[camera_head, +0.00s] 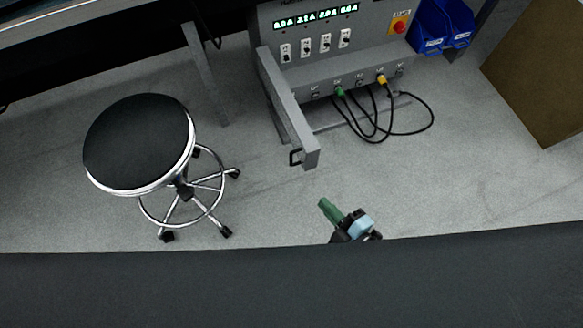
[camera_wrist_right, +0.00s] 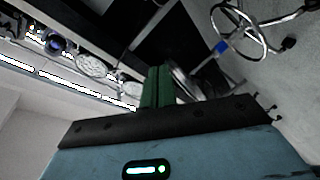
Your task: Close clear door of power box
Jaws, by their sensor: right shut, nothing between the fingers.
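The grey power box (camera_head: 320,60) stands at the top middle of the head view, with lit readouts, switches and a red knob on its front. Its door (camera_head: 287,110) stands swung open toward me from the box's left side and shows almost edge-on. A black handle (camera_head: 296,157) is at its free end; the clear pane is hard to make out. My right gripper (camera_head: 326,205) has green fingers, shut and empty, just below the door's free end and apart from it in the picture. The fingers also show in the right wrist view (camera_wrist_right: 157,88). My left gripper is not in view.
A black round stool (camera_head: 140,140) with a chrome base stands left of the door. Black cables (camera_head: 375,130) loop from the box's lower front. Blue bins (camera_head: 440,27) and a brown box (camera_head: 540,75) are at the right. The grey floor between is clear.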

